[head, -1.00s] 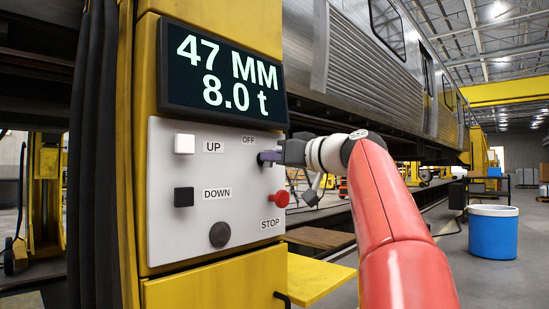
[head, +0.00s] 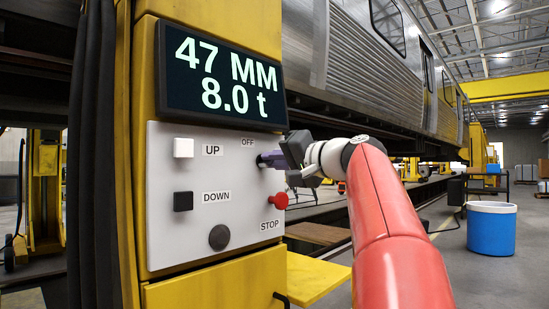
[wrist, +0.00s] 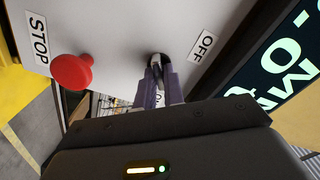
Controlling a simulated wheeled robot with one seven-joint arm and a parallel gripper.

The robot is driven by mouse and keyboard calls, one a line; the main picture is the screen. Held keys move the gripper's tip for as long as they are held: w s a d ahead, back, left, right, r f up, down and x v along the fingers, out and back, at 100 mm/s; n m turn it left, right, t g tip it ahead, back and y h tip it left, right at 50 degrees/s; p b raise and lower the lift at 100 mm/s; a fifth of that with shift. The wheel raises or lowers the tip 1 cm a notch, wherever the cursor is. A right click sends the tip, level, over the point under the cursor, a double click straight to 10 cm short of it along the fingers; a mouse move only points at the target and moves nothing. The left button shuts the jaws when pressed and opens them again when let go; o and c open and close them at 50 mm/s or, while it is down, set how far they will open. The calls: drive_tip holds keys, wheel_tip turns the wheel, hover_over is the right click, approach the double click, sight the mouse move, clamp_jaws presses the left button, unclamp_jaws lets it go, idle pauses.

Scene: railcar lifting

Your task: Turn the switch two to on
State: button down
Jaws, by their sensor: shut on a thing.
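The panel (head: 215,240) is light grey and fixed to a yellow column. Its switch (wrist: 158,58) is a small dark knob below the OFF label, seen in the wrist view. My gripper (head: 268,159) reaches it from the right. In the wrist view my gripper (wrist: 158,72) has its two purple-grey fingers closed on the knob. The fingers and gripper body hide most of the switch, so its exact angle cannot be told.
A red STOP button (head: 278,201) sits just below my gripper and also shows in the wrist view (wrist: 72,72). White UP (head: 183,147) and black DOWN (head: 183,199) buttons are further left. The display (head: 222,75) above reads 47 MM, 8.0 t. A railcar (head: 345,60) stands behind.

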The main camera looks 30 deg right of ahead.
drive_tip(key=shift+m, duration=0.5)
drive_tip(key=c, duration=1.5)
unclamp_jaws()
drive_tip(key=b+v, duration=0.1)
drive_tip(key=v, duration=0.6)
drive_tip(key=shift+s+d, duration=0.15)
drive_tip(key=shift+s, duration=0.2)
